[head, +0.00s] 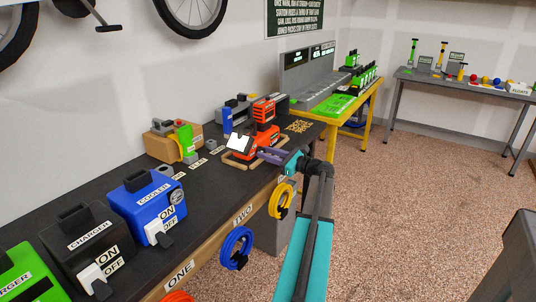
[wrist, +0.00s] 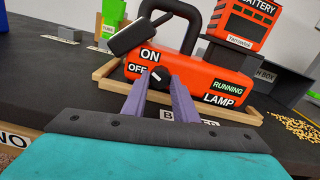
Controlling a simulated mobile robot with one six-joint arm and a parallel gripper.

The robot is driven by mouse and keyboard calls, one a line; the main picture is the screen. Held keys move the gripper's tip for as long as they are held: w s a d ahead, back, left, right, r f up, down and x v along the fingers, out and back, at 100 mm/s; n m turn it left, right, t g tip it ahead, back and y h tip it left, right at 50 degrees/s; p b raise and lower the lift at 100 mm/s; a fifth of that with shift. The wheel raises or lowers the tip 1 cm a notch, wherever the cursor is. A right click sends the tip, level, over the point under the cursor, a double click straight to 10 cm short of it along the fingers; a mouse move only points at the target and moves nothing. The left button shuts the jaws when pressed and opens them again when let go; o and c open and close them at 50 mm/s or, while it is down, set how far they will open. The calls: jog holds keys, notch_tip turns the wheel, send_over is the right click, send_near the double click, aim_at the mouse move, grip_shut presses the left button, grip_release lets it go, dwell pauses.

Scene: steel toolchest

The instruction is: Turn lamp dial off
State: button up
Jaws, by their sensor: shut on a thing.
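The orange lamp (wrist: 190,68) stands in a low wooden frame on the dark bench, and it also shows in the head view (head: 240,153). Its front carries ON and OFF labels, a green RUNNING label and a LAMP label. The black lamp dial (wrist: 158,76) sits beside the OFF label and below ON, with a small white mark whose exact direction is hard to tell. My gripper (wrist: 162,84) has its purple fingers on either side of the dial, shut on it. In the head view my gripper (head: 272,155) reaches the lamp's front from the bench's right edge.
Yellow (head: 281,201) and blue (head: 236,247) cable coils hang from the bench front.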

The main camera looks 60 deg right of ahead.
jog(key=o, duration=1.1)
jog(key=shift+c, duration=0.2)
jog(key=shift+s, duration=0.15)
jog(key=s, duration=1.3)
jog(key=shift+s, duration=0.35)
